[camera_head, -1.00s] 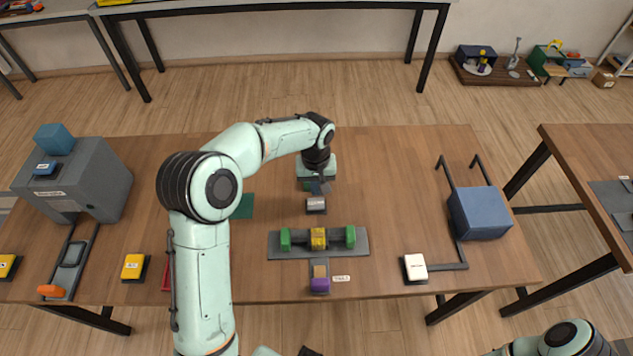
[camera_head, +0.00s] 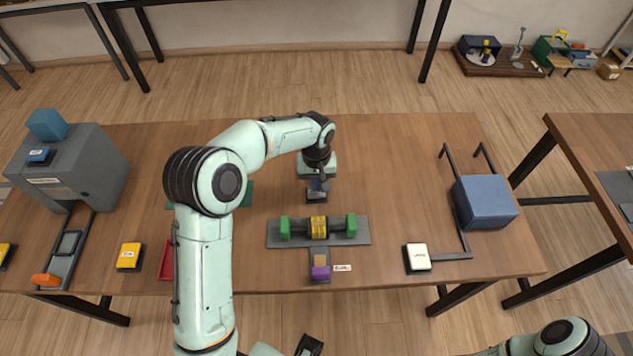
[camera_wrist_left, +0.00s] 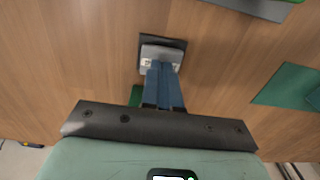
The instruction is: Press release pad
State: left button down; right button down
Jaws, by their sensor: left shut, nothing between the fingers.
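A small pad (camera_head: 317,196) with a pale grey top on a dark base lies mid-table, behind the braiding fixture. My left gripper (camera_head: 319,188) is over it, pointing down, its blue fingers shut with nothing between them. In the left wrist view, the fingertips (camera_wrist_left: 163,72) overlap the near part of the pad's pale top (camera_wrist_left: 162,52). They look to be at or very close to its surface; I cannot tell if they touch it. The pad's label is partly hidden and too small to read. My right gripper is not clearly in view.
The fixture with green end blocks and a yellow middle (camera_head: 318,228) stands just in front. A white-topped pad (camera_head: 418,258) and blue box (camera_head: 485,200) are right. A yellow pad (camera_head: 129,256) and grey machine (camera_head: 75,170) are left. The table right of my gripper is clear.

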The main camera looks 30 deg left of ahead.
pick_arm(q)
jog(key=shift+f, duration=0.2)
pick_arm(e)
jog(key=shift+f, duration=0.15)
